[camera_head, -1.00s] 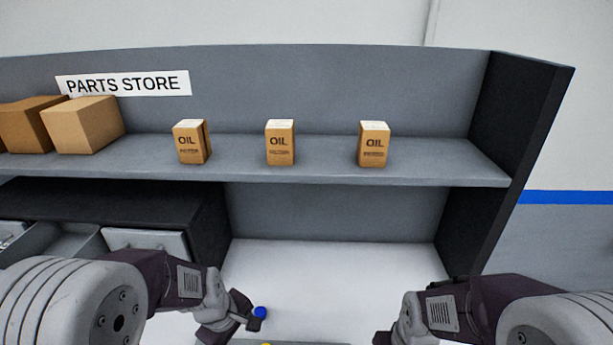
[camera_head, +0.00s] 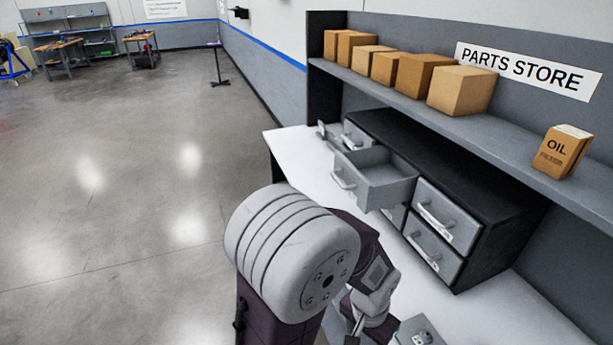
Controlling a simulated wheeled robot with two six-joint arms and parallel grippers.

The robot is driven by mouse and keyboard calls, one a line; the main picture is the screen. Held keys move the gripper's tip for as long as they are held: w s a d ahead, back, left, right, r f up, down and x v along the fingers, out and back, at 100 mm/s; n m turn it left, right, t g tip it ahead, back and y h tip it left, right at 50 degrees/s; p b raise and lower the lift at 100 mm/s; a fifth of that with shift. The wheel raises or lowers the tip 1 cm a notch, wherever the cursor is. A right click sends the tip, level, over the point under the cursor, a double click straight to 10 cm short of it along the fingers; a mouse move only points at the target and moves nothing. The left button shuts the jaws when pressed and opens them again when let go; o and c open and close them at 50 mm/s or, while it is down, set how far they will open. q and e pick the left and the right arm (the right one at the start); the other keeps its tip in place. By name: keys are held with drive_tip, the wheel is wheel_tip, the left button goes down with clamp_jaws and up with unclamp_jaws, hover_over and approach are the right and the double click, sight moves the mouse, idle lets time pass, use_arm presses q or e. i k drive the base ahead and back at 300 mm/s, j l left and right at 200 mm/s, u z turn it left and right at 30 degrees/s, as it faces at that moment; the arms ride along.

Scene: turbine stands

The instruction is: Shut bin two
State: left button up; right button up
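A black cabinet of grey drawer bins (camera_head: 470,185) stands on the white bench under the shelf. An upper middle bin (camera_head: 375,185) is pulled well out and looks empty. An upper bin at the far left (camera_head: 342,137) also appears pulled out. The two bins at the right end, upper (camera_head: 447,217) and lower (camera_head: 432,252), are shut. I cannot read a number on any bin. My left gripper (camera_head: 368,330) is low at the bottom edge, in front of the cabinet and apart from it; its fingers are partly cut off. My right gripper is not in view.
Cardboard boxes (camera_head: 460,90) and an oil box (camera_head: 563,150) stand on the shelf above the cabinet. A grey object (camera_head: 418,332) lies beside my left gripper. The white bench (camera_head: 305,150) is clear left of the cabinet. Open floor (camera_head: 130,200) lies left.

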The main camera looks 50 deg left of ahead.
sight(375, 178)
drive_tip(key=k+j+u, duration=0.1)
drive_tip(key=u, duration=1.15)
